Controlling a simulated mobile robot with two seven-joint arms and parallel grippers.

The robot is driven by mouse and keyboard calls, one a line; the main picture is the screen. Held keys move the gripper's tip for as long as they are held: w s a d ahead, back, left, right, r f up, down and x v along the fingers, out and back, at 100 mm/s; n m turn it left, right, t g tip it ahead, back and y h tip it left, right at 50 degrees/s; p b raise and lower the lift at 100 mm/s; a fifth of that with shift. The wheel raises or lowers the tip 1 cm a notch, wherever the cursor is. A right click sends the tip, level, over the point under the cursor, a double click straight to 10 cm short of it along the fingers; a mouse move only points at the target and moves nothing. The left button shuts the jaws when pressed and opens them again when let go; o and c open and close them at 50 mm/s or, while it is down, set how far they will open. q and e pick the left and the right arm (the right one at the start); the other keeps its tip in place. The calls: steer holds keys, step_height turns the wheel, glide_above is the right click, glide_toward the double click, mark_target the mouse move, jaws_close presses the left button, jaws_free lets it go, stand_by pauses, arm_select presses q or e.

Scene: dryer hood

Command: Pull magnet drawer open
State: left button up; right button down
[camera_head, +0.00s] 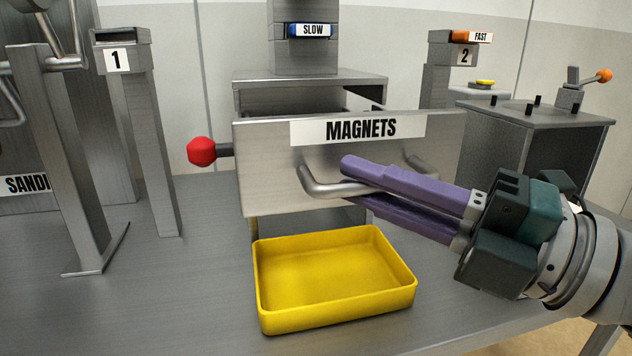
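The magnet drawer (270,172) has a grey metal front with a "MAGNETS" label and a bar handle (318,188). The front stands out from its grey metal housing (310,78), and part of the drawer's inside shows behind it, so the drawer is at least partly open. My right gripper (352,182) reaches in from the right. Its purple fingers lie one above and one below the handle bar and appear closed on it. The fingers and the wrist hide the middle of the handle and part of the drawer front. My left gripper is not in view.
A yellow tray (342,321) sits on the grey table below the drawer front. A red knob (201,151) sticks out left of the drawer. Post 1 (145,140) stands left, post 2 (440,75) behind right, and a grey block with pegs (550,150) at right.

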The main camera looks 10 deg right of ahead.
steer(key=c, duration=0.9)
jaws_free()
steer(key=v, duration=1)
